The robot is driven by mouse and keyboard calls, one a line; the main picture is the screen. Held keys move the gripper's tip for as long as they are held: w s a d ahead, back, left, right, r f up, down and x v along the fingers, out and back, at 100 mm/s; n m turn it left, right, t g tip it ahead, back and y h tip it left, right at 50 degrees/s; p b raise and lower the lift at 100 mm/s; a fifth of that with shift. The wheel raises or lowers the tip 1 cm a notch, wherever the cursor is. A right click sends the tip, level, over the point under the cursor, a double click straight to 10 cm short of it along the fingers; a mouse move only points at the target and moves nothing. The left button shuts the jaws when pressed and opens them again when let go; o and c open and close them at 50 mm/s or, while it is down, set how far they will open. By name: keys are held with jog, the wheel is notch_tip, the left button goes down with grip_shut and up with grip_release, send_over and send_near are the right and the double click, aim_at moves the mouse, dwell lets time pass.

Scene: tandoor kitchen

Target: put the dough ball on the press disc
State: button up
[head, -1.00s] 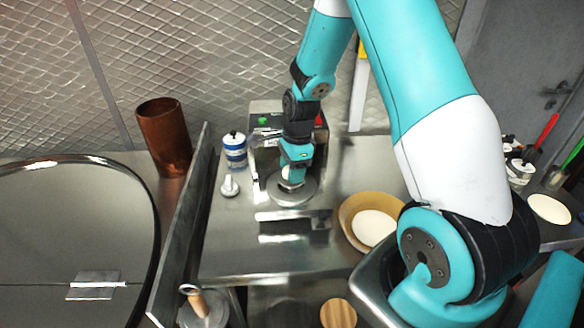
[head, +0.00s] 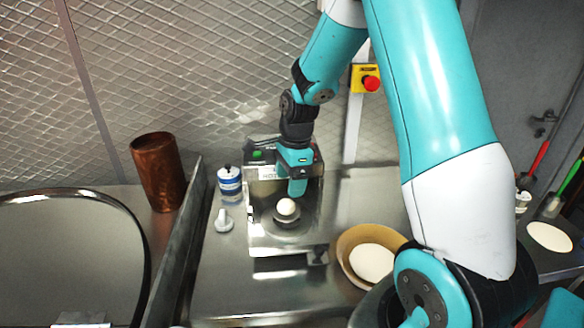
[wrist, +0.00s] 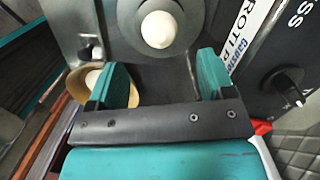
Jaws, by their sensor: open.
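The dough ball (head: 287,207), small, round and white, rests on the press disc (head: 290,222), a grey metal round on the steel press. The wrist view also shows the ball (wrist: 158,30) near the middle of the disc (wrist: 186,12). My gripper (head: 298,190) is just above and behind the ball in the head view. In the wrist view the gripper (wrist: 163,75) has its teal fingers spread wide with nothing between them, and the ball lies beyond the fingertips, apart from them.
A blue and white tin (head: 229,181) and a small pale-handled tool (head: 224,221) stand left of the press. A tan bowl (head: 347,240) with white contents is to the right. A copper cylinder (head: 158,170) and an upright metal panel (head: 184,245) are further left.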

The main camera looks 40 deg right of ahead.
jog(key=s+a+r+n+y, duration=0.1)
jog(key=s+a+r+n, duration=0.35)
jog(key=a+n, duration=0.25)
jog(key=s+a+r+n, duration=0.3)
jog(key=a+r+n, duration=0.3)
jog(key=a+n, duration=0.1)
jog(key=s+a+r+n+y, duration=0.1)
jog(key=s+a+r+n, duration=0.1)
jog(key=s+a+n, duration=0.7)
jog(key=s+n, duration=0.5)
jog(key=shift+s+a+r+n+y, duration=0.15)
jog(key=shift+s+a+n+y, duration=0.1)
jog(key=shift+n+y, duration=0.15)
jog(key=shift+w, duration=0.1)
